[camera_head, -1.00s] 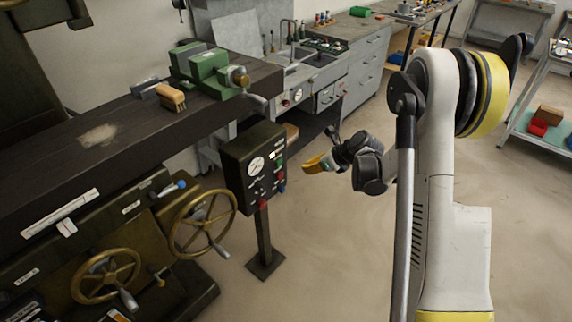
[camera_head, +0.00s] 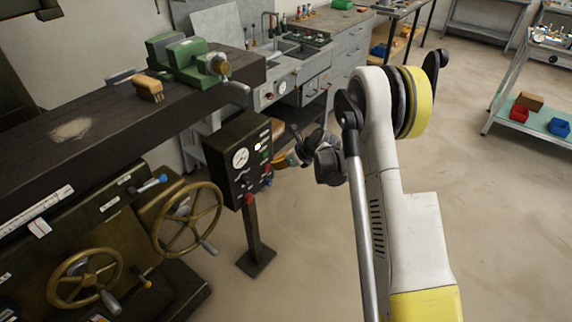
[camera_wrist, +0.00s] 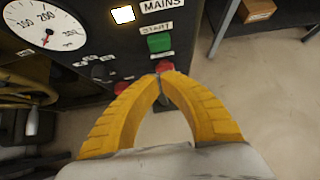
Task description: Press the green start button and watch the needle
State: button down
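The dark control box (camera_head: 228,165) stands on a post beside the machine. Its green start button (camera_wrist: 160,43) sits under the START label in the wrist view, below the lit MAINS lamp (camera_wrist: 122,15).
Another red knob (camera_wrist: 122,87) is left of my fingers. A brass handwheel (camera_head: 187,220) and the dark machine bed (camera_head: 70,130) with a green vise (camera_head: 190,62) are left of the box. Open floor lies right of the post.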

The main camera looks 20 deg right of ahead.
aim_at(262, 162)
jog(key=shift+w+a+r+b, duration=0.1)
jog(key=shift+w+a+b, duration=0.1)
jog(key=shift+w+a, duration=0.4)
jog(key=shift+w+a+r+b, duration=0.1)
jog(key=shift+w+a+b, duration=0.1)
jog(key=shift+w+a, duration=0.4)
jog(key=shift+w+d, duration=0.15)
jog(key=shift+d, duration=0.05)
